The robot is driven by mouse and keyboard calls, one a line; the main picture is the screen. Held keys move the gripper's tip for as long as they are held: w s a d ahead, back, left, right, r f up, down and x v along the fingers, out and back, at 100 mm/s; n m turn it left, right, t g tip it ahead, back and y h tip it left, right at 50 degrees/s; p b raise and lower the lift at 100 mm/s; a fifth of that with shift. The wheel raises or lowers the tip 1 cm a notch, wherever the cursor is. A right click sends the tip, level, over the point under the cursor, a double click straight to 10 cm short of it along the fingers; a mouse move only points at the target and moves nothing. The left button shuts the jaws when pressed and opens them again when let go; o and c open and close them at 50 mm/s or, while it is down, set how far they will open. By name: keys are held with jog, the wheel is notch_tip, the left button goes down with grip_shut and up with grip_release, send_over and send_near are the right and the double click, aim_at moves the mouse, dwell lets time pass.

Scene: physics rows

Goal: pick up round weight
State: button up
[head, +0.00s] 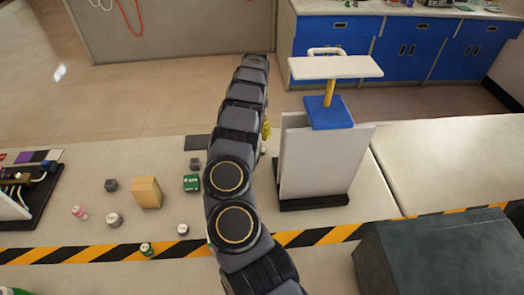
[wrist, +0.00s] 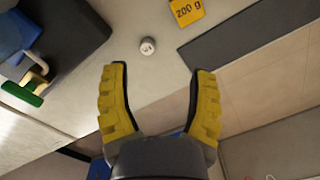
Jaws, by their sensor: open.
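A small round weight (wrist: 147,45) with a pale top and dark marking stands on the bench in the wrist view. It is ahead of my gripper (wrist: 161,69), roughly in line with the space between the fingers and a little left of its middle. The yellow fingers are spread wide with nothing between them. In the head view my arm hides most of the gripper; only a bit of yellow finger shows beside the arm. Other small round pieces stand on the bench in the head view: a grey one (head: 114,219), a pale one (head: 183,230), a pink one (head: 79,212) and a green one (head: 147,249).
A yellow block marked 200 g (wrist: 186,10) lies near the weight. A white-panelled stand (head: 325,160) with a dark base is right of my arm. A wooden block (head: 147,192), green block (head: 192,183) and dark cube (head: 111,185) stand left. A large dark box (head: 440,255) is front right.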

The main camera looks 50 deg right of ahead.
aim_at(262, 150)
jog(key=shift+m, duration=0.4)
jog(key=f, duration=0.1)
jog(key=s+d+f, duration=0.1)
jog(key=d+f, duration=0.1)
jog(key=shift+s+d+f, duration=0.1)
jog(key=shift+s+d, duration=0.05)
jog(key=shift+s, duration=0.2)
jog(key=f, duration=0.5)
jog(key=shift+w+a+f, duration=0.15)
jog(key=shift+a+f, duration=0.1)
jog(key=shift+f, duration=0.1)
grip_shut()
